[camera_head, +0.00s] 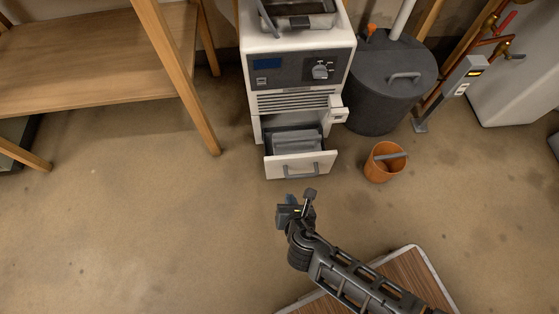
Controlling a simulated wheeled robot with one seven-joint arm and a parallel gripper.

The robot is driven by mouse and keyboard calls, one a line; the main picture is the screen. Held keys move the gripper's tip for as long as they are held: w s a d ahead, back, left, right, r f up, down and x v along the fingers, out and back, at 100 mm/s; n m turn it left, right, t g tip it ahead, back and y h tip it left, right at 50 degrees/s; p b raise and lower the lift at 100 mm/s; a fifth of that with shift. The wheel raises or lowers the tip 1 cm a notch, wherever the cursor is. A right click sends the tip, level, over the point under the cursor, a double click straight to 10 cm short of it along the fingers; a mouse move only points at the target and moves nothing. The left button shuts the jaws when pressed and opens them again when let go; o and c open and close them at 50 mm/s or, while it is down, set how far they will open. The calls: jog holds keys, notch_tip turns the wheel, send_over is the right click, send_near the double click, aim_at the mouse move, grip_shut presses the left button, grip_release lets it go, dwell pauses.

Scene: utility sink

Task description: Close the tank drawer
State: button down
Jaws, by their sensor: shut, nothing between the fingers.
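The tank drawer (299,166) sits at the bottom of a white appliance (262,46) and is pulled open toward me. It has a grey bar handle on its white front, and a grey tank (293,140) lies inside it. My gripper (303,197) is in front of the drawer, a little below the handle in the picture. It looks apart from the drawer front. It is shut and empty.
An orange bucket (384,164) stands on the floor right of the drawer. A dark lidded tank (389,85) is behind it. A wooden shelf's leg (187,97) stands left of the appliance. The floor at left is clear.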

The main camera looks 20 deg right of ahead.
jog(key=w+n, duration=0.2)
jog(key=w, duration=0.1)
jog(key=b, duration=0.6)
send_near(278, 161)
jog(key=shift+h, duration=0.4)
jog(key=shift+a+x, duration=0.15)
jog(key=shift+x, duration=1.4)
jog(key=shift+a+x, duration=0.15)
jog(key=shift+x, duration=1.4)
jog(key=shift+f, duration=0.2)
jog(key=w+d+b, duration=0.1)
jog(key=w, duration=0.4)
jog(key=w+d+b, duration=0.1)
jog(key=w+d, duration=0.1)
jog(key=w, duration=0.4)
jog(key=w+d+b, duration=0.1)
jog(key=w+d, duration=0.1)
jog(key=w, duration=0.3)
jog(key=shift+w+d+r+b, duration=0.1)
jog(key=shift+w+d+b, duration=0.15)
jog(key=shift+b, duration=0.1)
jog(key=shift+w+r, duration=0.1)
